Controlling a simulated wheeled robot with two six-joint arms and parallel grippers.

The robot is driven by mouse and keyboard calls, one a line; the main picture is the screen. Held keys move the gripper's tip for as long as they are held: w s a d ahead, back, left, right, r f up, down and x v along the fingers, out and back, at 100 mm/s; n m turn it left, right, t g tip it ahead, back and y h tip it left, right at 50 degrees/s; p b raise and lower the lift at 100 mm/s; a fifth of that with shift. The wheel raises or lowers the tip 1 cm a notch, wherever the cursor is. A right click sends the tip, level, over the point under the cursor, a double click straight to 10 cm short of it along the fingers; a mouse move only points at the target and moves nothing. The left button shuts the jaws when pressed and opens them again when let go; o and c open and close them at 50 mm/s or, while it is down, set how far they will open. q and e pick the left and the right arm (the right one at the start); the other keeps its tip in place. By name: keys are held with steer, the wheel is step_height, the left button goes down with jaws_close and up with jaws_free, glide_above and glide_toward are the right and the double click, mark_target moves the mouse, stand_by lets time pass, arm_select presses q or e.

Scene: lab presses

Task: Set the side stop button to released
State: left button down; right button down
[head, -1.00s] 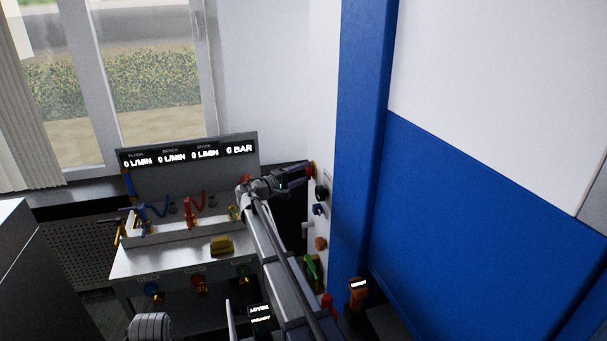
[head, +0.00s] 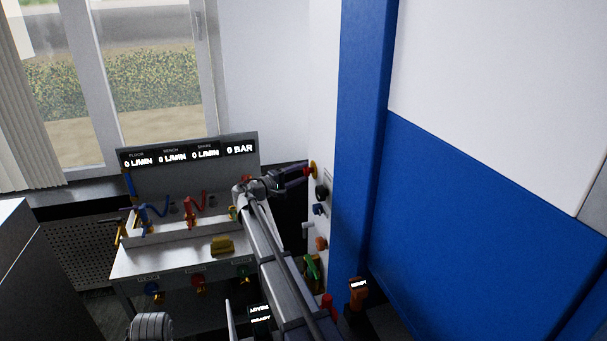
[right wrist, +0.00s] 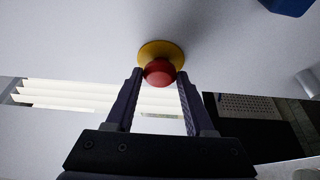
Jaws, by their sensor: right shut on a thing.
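The side stop button is a red mushroom head (right wrist: 159,73) on a round yellow base (right wrist: 173,50), fixed to the white side panel of the press. In the head view its yellow base (head: 312,168) shows at the panel's upper part. My right gripper (right wrist: 160,75) is at the button, with one finger on each side of the red head, shut on it. In the head view the right gripper (head: 301,171) reaches the panel from the left and partly covers the button. My left gripper is not in view.
Below the button, the panel carries a black knob (head: 321,192), a blue knob (head: 319,209), an orange knob (head: 321,243) and a green handle (head: 312,268). A blue press column (head: 362,150) stands right of them. A bench with gauges (head: 188,153) stands behind my right arm.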

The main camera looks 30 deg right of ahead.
steer(key=shift+c, duration=1.3)
jaws_free()
steer(key=shift+a, duration=0.2)
steer(key=s+a, duration=0.1)
steer(key=a, duration=0.6)
steer(key=shift+a, duration=0.4)
steer(key=shift+s+f, duration=0.1)
